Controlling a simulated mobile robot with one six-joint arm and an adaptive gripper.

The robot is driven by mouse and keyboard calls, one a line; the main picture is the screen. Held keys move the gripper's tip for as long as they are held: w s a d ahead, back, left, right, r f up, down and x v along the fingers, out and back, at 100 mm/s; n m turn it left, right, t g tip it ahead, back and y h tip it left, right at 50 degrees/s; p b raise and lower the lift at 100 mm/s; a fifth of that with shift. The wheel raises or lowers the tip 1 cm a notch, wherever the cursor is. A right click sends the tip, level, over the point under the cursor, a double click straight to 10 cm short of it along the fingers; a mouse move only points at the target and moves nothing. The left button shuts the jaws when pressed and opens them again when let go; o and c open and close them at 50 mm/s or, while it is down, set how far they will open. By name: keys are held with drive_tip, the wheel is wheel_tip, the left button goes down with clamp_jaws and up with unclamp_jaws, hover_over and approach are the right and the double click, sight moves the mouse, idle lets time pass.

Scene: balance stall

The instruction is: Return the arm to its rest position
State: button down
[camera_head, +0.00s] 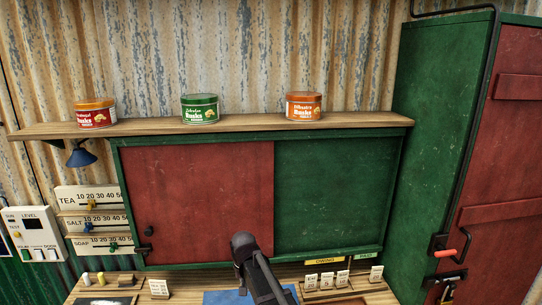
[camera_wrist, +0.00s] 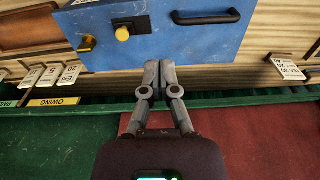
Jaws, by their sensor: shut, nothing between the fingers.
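My gripper (camera_wrist: 151,82) shows in the wrist view with its two grey fingers together and nothing between them. Its fingertips reach over the lower edge of a blue panel (camera_wrist: 205,45), which carries a yellow knob (camera_wrist: 122,33) and a black bar handle (camera_wrist: 208,16). I cannot tell whether the tips touch it. In the head view a dark part of my arm rises at the bottom middle, in front of the red sliding door (camera_head: 200,195). The fingers cannot be made out there.
A wooden shelf (camera_head: 245,124) holds a red tin (camera_head: 96,115), a green tin (camera_head: 200,110) and an orange tin (camera_head: 304,108). Below are a green cabinet (camera_head: 330,200), label boards (camera_head: 90,222) and small price cards (camera_head: 327,281). A tall green locker (camera_head: 435,140) stands right.

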drive_tip(key=s+d+f+b, duration=0.2)
drive_tip(key=s+d, duration=0.3)
drive_tip(key=d, duration=0.3)
drive_tip(key=s+d+f+b, duration=0.3)
drive_tip(key=s+d, duration=0.1)
drive_tip(key=d, duration=0.5)
drive_tip(key=s+d+f+m+b, duration=0.1)
drive_tip(key=s+d+f+b, duration=0.1)
drive_tip(key=s+d, duration=0.3)
drive_tip(key=d+f, duration=0.1)
drive_tip(key=d, duration=0.2)
drive_tip(key=shift+s+d+f+g+b, duration=0.15)
drive_tip(key=shift+s+d+g+b, duration=0.15)
drive_tip(key=shift+d+g, duration=0.1)
drive_tip(key=shift+a, duration=0.1)
idle(0.4)
